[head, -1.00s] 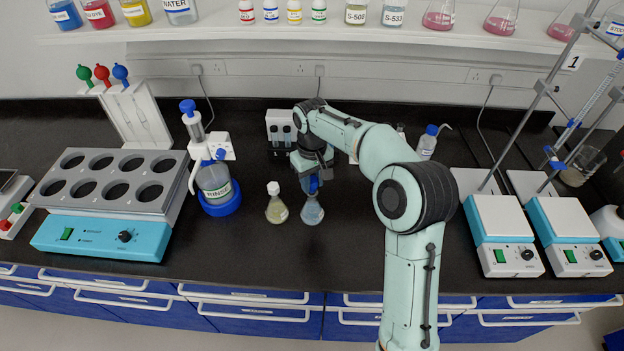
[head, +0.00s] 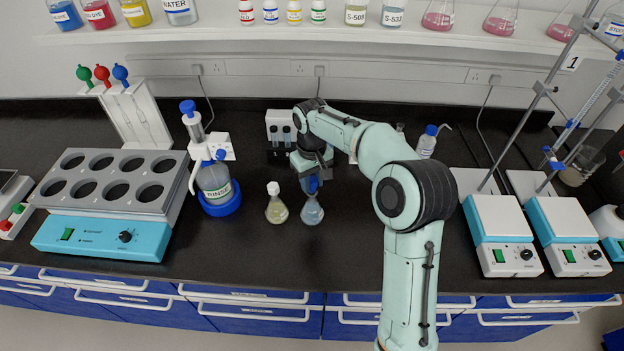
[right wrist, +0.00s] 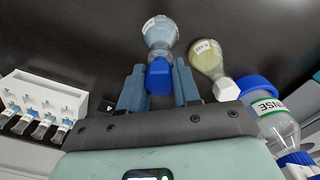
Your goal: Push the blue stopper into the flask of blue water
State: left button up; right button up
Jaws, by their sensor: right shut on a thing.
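The flask of blue water (head: 312,213) stands on the black bench, left of the bench's centre. In the right wrist view the flask (right wrist: 160,32) has a pale label and lies straight beyond my fingertips. The blue stopper (head: 313,185) is at the flask's mouth; it shows larger in the right wrist view (right wrist: 159,77). How deep it sits in the neck cannot be told. My right gripper (head: 314,178) is above the flask, with its two fingers (right wrist: 159,85) shut on the blue stopper from both sides. My left gripper is not in view.
A flask of yellowish liquid with a white stopper (head: 276,208) stands close on the left. Beyond it are the rinse bottle (head: 216,186) and a grey block with round holes (head: 108,180). A small tube rack (head: 279,125) stands behind. The bench in front of the flasks is clear.

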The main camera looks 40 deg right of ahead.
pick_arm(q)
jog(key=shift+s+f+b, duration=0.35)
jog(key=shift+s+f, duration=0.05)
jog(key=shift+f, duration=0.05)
pick_arm(e)
jog(key=shift+f, duration=0.95)
jog(key=o, duration=1.1)
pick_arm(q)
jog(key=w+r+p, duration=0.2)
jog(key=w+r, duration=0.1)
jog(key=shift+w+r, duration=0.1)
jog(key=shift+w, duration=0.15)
pick_arm(e)
notch_tip(320, 180, up, 14)
jog(key=shift+f, duration=0.25)
